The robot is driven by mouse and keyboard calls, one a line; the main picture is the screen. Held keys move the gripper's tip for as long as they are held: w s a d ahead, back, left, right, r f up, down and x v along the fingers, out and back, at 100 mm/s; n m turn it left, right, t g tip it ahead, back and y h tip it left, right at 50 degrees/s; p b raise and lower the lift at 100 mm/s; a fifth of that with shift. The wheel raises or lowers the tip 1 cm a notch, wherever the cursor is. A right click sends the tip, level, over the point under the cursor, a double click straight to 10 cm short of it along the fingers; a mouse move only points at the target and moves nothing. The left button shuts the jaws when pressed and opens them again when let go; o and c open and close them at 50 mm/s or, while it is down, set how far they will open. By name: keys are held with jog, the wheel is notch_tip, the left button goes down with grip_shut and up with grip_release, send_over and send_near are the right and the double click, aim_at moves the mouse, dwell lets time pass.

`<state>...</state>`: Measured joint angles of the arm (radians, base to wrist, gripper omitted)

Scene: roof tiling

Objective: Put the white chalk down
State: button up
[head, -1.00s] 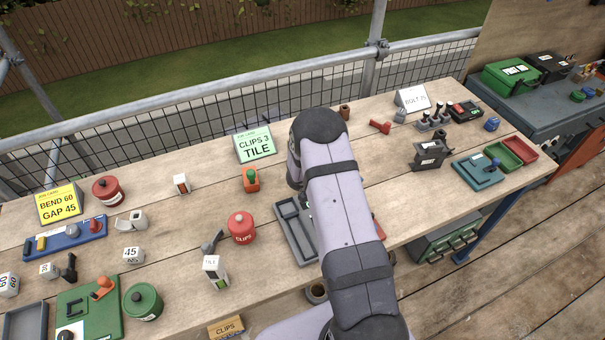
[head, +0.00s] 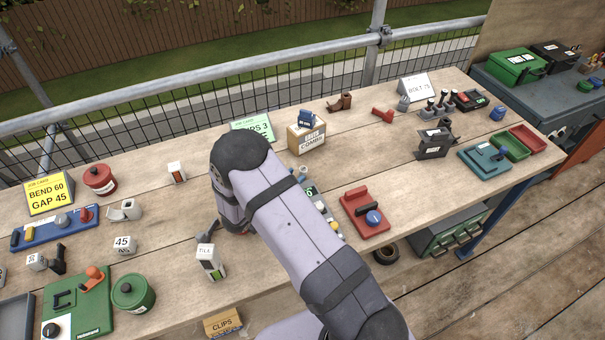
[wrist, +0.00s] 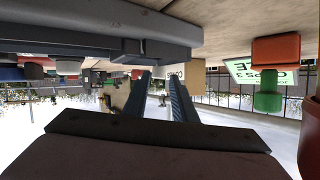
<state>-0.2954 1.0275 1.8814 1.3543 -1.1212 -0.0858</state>
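I cannot make out the white chalk in either view. My gripper (wrist: 159,92) shows in the wrist view as two dark blue fingers with a gap between them. I see nothing held in that gap. In the head view my arm hides the gripper, which is over the middle of the bench. The wrist view looks low along the bench, with its picture upside down. A dark tray (wrist: 90,42) is close by at its upper left.
In the wrist view an orange block with a green knob (wrist: 268,90) and a green card (wrist: 262,68) are at the right. In the head view a labelled box (head: 306,138), a red tool (head: 366,212), a TILE block (head: 210,262) and a green pot (head: 133,292) stand around my arm.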

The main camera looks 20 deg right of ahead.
aim_at(301, 173)
jog(key=shift+p+x, duration=1.35)
jog(key=shift+x, duration=1.95)
jog(key=shift+s+f, duration=0.1)
grip_shut()
